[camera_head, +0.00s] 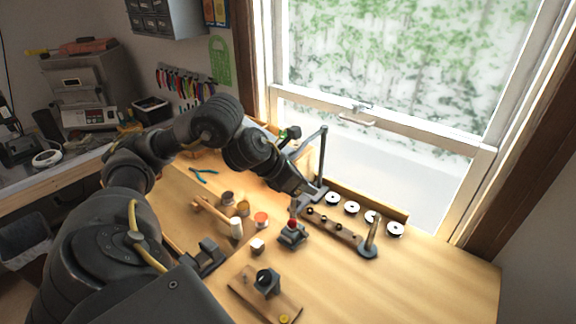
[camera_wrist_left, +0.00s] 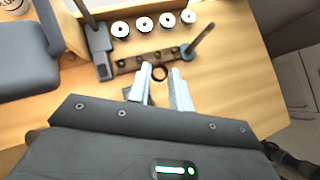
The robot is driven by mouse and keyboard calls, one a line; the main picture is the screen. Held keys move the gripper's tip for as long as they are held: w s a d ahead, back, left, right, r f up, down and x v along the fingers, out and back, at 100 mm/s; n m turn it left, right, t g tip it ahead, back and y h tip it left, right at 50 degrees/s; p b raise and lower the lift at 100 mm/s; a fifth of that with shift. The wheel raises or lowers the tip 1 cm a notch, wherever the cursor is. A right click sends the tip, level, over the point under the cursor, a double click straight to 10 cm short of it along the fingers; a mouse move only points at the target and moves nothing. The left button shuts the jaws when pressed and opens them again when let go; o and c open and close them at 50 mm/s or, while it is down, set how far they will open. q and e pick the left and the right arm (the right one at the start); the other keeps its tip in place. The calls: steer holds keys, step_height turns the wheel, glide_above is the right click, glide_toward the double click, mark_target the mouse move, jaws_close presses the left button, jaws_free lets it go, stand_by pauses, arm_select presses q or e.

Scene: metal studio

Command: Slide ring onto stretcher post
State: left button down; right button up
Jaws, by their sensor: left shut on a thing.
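My left gripper (camera_head: 297,207) reaches over the bench from the left, its fingers pointing down. In the left wrist view its two pale fingers (camera_wrist_left: 160,80) are closed on a small dark reddish ring (camera_wrist_left: 159,73), whose opening shows between the tips. I cannot make the ring out clearly in the head view. The stretcher post (camera_head: 374,234) is a brownish rod on a round blue-grey base (camera_head: 368,252) at the right end of a wooden strip. It also shows in the left wrist view (camera_wrist_left: 201,40), right of and apart from the ring. My right gripper is not in view.
A wooden strip with dark knobs (camera_head: 333,226) lies left of the post. Several white discs (camera_head: 352,207) stand behind it. A dark upright stand (camera_head: 322,160) is close behind my gripper. A small dark tool (camera_head: 292,237) stands below. The bench front right is clear.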

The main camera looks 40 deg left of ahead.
arm_select(q)
steer(key=shift+m, duration=0.3)
steer(key=a+r, duration=0.1)
steer(key=s+a, duration=0.1)
steer(key=a, duration=0.1)
steer(key=a+r, duration=0.1)
steer(key=shift+s+a+r+p, duration=0.15)
steer(key=shift+s+r+p, duration=0.15)
steer(key=shift+s+p, duration=0.1)
steer(key=shift+a+f+b, duration=0.1)
steer(key=shift+f+b, duration=2.05)
steer(key=shift+f, duration=0.3)
steer(key=shift+f+b, duration=1.65)
steer(key=shift+b, duration=0.25)
